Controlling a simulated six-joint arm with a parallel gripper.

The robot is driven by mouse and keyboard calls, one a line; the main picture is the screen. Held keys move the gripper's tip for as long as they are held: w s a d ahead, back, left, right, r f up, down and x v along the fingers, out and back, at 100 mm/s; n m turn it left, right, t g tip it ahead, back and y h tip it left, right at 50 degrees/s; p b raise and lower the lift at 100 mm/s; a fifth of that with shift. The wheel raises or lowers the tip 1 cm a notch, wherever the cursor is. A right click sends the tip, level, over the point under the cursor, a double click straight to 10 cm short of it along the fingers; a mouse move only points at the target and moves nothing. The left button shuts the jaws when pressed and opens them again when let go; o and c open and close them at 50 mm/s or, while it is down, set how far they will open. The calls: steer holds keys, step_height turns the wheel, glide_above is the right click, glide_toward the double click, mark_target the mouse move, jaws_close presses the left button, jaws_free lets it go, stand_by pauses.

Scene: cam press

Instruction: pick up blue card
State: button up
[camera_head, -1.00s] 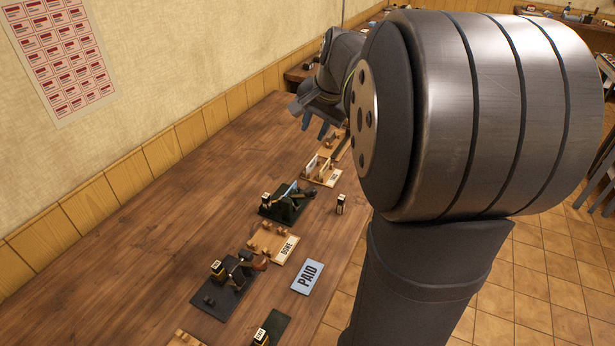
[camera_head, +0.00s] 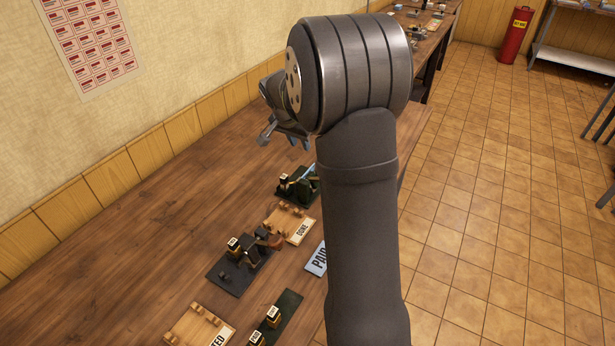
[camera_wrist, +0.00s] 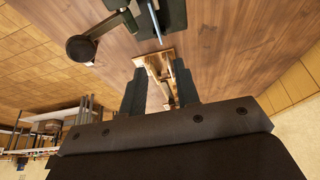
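In the wrist view, a thin pale blue strip that looks like the blue card (camera_wrist: 154,20) stands at the green press near the top edge. In the head view, a pale blue edge shows at the green press (camera_head: 294,184), partly hidden by my arm. My gripper (camera_wrist: 160,72) is open, its two dark fingers apart with nothing held. A light wooden rack (camera_wrist: 153,62) lies below and between the fingers. In the head view, my gripper (camera_head: 292,139) is above the table, beyond the press. A light blue PAID plate (camera_head: 316,260) is partly hidden by my arm.
The press's ball-ended lever (camera_wrist: 80,48) sticks out at upper left in the wrist view. A wooden DONE tray (camera_head: 290,224), a black stamp stand (camera_head: 238,268) and a dark green stamp holder (camera_head: 275,322) stand along the table. The table's wall side is clear.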

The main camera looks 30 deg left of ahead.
steer(key=x, duration=1.4)
steer(key=shift+d+f, duration=0.15)
steer(key=shift+f, duration=0.2)
jaws_close()
